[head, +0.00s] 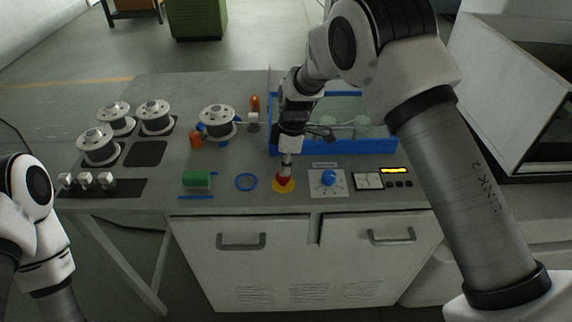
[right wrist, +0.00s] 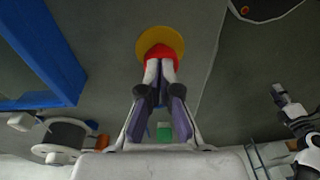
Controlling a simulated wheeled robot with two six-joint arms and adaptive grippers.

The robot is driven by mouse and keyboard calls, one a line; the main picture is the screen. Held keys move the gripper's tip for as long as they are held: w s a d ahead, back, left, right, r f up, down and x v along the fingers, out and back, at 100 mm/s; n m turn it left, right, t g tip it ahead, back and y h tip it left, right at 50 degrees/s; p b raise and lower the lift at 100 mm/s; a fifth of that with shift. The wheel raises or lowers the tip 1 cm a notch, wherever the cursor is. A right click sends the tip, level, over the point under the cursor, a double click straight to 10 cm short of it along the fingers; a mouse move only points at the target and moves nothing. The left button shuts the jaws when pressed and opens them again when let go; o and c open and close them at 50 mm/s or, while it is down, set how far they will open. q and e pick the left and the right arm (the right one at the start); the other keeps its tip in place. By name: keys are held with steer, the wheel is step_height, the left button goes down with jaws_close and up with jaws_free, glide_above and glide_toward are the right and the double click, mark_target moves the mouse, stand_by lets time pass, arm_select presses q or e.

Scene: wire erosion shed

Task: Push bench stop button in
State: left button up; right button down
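The bench stop button is a red cap (head: 281,182) on a yellow round base (head: 291,188), near the front edge of the bench. My right gripper (head: 286,172) points down at it from above, fingertips right over the cap. In the right wrist view the two pale fingertips (right wrist: 160,70) lie close together, with nothing seen between them, and overlap the red cap (right wrist: 158,54). I cannot tell whether they touch it or how far in the cap sits. My left arm shows at the left of the head view without its gripper; a small dark gripper end (right wrist: 280,93) shows in the right wrist view.
A blue ring (head: 246,182) and a green block (head: 198,179) lie left of the button. A blue knob panel (head: 328,190) and a lit display panel (head: 395,171) are to its right. A blue-framed tank (head: 360,146) stands behind. Several wire spools (head: 98,146) stand at the left.

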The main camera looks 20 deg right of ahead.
steer(key=shift+s+f, duration=0.4)
steer(key=shift+f, duration=0.2)
steer(key=shift+r, duration=0.2)
steer(key=r+p, duration=0.2)
steer(key=w+r+p, duration=0.1)
steer(key=r, duration=0.1)
steer(key=shift+d+r+p, duration=0.1)
steer(key=shift+d+p, duration=0.05)
steer(key=shift+p, duration=0.25)
step_height(320, 180, up, 10)
steer(key=d+b, duration=0.1)
steer(key=b, duration=0.2)
steer(key=shift+d+r, duration=0.25)
steer(key=shift+f, duration=0.1)
